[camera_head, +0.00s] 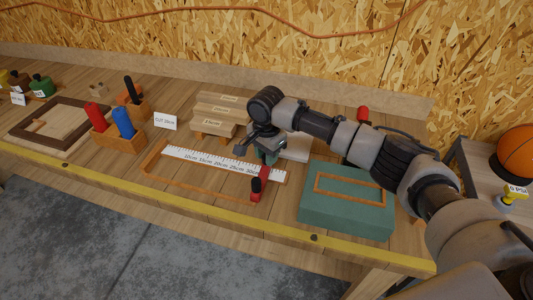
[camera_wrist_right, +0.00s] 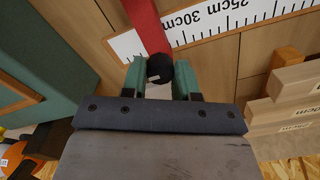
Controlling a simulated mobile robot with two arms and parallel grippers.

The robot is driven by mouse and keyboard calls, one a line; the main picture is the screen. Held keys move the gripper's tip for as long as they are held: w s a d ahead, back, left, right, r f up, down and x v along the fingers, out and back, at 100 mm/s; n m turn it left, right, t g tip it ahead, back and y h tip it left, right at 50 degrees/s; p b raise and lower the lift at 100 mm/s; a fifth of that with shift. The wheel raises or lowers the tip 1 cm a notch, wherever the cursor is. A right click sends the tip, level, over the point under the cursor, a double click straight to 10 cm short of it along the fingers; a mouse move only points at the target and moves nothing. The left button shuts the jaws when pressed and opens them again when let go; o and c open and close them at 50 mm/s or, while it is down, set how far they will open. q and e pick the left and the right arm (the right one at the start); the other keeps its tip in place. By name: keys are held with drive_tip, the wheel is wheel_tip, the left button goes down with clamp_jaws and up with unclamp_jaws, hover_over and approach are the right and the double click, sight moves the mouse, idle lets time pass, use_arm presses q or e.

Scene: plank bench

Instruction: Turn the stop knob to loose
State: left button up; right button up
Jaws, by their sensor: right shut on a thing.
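The ruler (camera_head: 215,164) is a white strip marked in cm, lying on the bench. A red stop bar (camera_head: 265,172) crosses it near its 30cm end; the bar also shows in the wrist view (camera_wrist_right: 147,25). My right gripper (camera_head: 268,156) is over the back end of this bar, its fingertips partly hidden by the wrist. In the wrist view its green fingers (camera_wrist_right: 160,75) are shut on a round black knob (camera_wrist_right: 160,68) at the end of the red bar. Which way the knob is turned cannot be told. My left gripper is not in view.
A green box (camera_head: 345,220) stands right of the ruler. Wooden blocks with cm labels (camera_head: 218,113) lie behind it. A "CUT" card (camera_head: 165,122) and a holder with red and blue handles (camera_head: 120,140) stand left. A yellow edge (camera_head: 200,206) runs along the front.

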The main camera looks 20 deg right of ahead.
drive_tip(key=shift+r+n+p, duration=0.2)
drive_tip(key=shift+n+p, duration=0.5)
drive_tip(key=shift+p, duration=0.35)
drive_tip(key=n+p, duration=0.2)
drive_tip(key=shift+n+p, duration=0.3)
drive_tip(key=shift+p, duration=0.05)
drive_tip(key=n+p, duration=0.2)
drive_tip(key=shift+n, duration=0.3)
drive_tip(key=n+p, duration=0.1)
drive_tip(key=n, duration=0.1)
drive_tip(key=shift+n, duration=0.4)
drive_tip(key=n+p, duration=0.1)
drive_tip(key=n, duration=0.2)
drive_tip(key=shift+f+n+p, duration=0.1)
drive_tip(key=shift+n+p, duration=0.2)
drive_tip(key=shift+p, duration=0.1)
drive_tip(key=n, duration=0.3)
drive_tip(key=shift+n+p, duration=0.3)
drive_tip(key=shift+p, duration=0.1)
drive_tip(key=n, duration=0.3)
drive_tip(key=shift+n, duration=0.3)
drive_tip(key=n, duration=0.3)
drive_tip(key=shift+n, duration=0.3)
drive_tip(key=n, duration=1.2)
drive_tip(key=shift+b, duration=0.4)
drive_tip(key=o, duration=0.9)
